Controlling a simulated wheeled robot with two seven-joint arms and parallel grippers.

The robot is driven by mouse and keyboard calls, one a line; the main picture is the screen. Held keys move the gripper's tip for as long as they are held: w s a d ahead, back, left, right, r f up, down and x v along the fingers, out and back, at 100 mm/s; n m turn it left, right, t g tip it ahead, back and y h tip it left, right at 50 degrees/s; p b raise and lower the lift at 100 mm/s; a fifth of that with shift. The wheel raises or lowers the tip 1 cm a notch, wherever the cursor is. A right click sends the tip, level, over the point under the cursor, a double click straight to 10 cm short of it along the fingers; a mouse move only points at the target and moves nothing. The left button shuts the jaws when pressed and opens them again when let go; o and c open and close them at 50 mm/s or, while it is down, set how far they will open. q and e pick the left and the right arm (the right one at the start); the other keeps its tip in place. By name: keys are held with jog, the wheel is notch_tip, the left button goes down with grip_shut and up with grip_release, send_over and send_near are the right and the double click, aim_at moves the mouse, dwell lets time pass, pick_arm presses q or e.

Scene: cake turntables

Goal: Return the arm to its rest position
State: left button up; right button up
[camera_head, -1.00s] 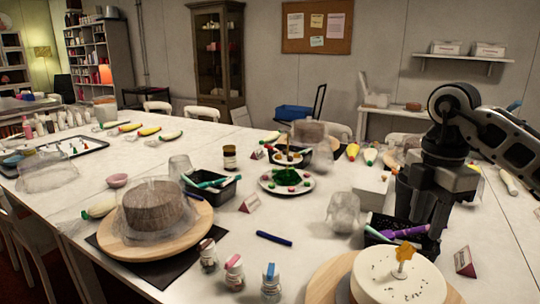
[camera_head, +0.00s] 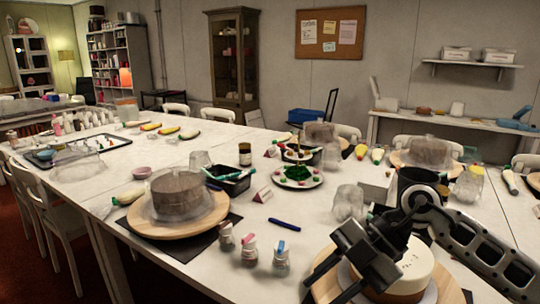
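My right gripper (camera_head: 325,288) comes in from the right. It reaches down and left in front of the white cake (camera_head: 412,268) at the bottom right. Its two dark fingers are spread apart with nothing visible between them. The cake stands on a round wooden turntable (camera_head: 440,296), and my gripper and arm hide much of both. My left gripper is not in view.
A brown cake under a clear cover (camera_head: 178,192) stands on a wooden turntable at the left. Several small jars (camera_head: 249,248), a blue pen (camera_head: 284,224) and a plate of green decoration (camera_head: 297,175) lie mid-table. A clear cup (camera_head: 349,203) stands near my arm.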

jog(key=s+a+r+y, duration=0.1)
jog(key=s+a+y, duration=0.3)
jog(key=a+y, duration=0.4)
jog(key=w+d+f+m+t+h, duration=0.1)
jog(key=d+f+m+t+h, duration=0.4)
jog(key=m+t, duration=0.5)
jog(key=w+d+f+m+t+h, duration=0.1)
jog(key=d+f+m+t+h, duration=0.25)
jog(key=f+m+t, duration=0.45)
jog(key=s+d+f+m+g+h, duration=0.2)
jog(key=s+f+m+h, duration=0.1)
jog(key=s+f, duration=0.3)
jog(key=s+d+f+m+g+h, duration=0.2)
jog(key=s+f+m+g+h, duration=0.1)
jog(key=s+f, duration=0.3)
jog(key=shift+d+f, duration=0.4)
jog(key=shift+f, duration=0.15)
jog(key=shift+s, duration=0.1)
